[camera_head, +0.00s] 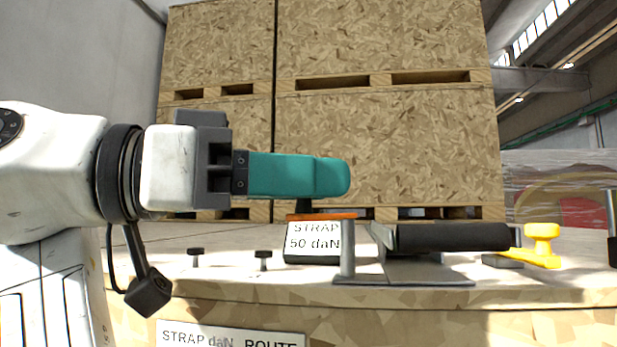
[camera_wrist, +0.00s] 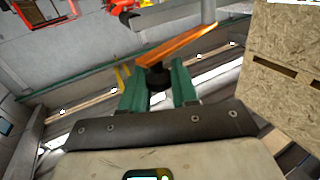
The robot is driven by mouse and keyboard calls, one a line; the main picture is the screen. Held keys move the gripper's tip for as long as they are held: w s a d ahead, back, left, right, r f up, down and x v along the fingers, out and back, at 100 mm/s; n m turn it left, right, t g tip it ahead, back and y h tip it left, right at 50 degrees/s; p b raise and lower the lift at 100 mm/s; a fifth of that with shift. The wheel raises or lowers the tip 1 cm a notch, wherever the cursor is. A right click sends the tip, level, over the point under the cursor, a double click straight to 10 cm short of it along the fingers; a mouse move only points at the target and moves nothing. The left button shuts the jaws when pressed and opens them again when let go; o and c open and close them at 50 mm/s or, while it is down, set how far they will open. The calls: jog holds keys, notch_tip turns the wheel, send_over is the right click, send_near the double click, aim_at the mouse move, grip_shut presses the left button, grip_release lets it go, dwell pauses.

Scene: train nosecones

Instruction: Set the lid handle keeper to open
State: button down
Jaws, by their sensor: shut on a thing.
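The keeper appears to be an orange bar (camera_head: 325,216) on top of a grey post (camera_head: 347,250), with a black knob (camera_head: 304,205) on it. My gripper (camera_head: 335,177) comes in level from the left, and its teal fingers are over the knob. In the wrist view the knob (camera_wrist: 158,78) sits between the two fingers, and the orange bar (camera_wrist: 185,43) runs beyond them up to the right. My gripper is shut on the knob. A black cylindrical handle (camera_head: 452,237) lies to the right of the post. The exact contact at the knob is partly hidden by the fingers.
A sign reading "STRAP 50 daN" (camera_head: 312,241) stands just below the bar. Two small black knobs (camera_head: 196,256) (camera_head: 263,259) stand left of it. A yellow clamp-like part (camera_head: 541,243) is at the right. Large wooden crates (camera_head: 385,150) stand behind.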

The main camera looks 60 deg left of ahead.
jog(key=shift+r, duration=0.15)
jog(key=c, duration=1)
grip_release()
jog(key=shift+o, duration=0.2)
jog(key=shift+s+a, duration=0.1)
jog(key=v, duration=1)
jog(key=shift+s+p, duration=0.3)
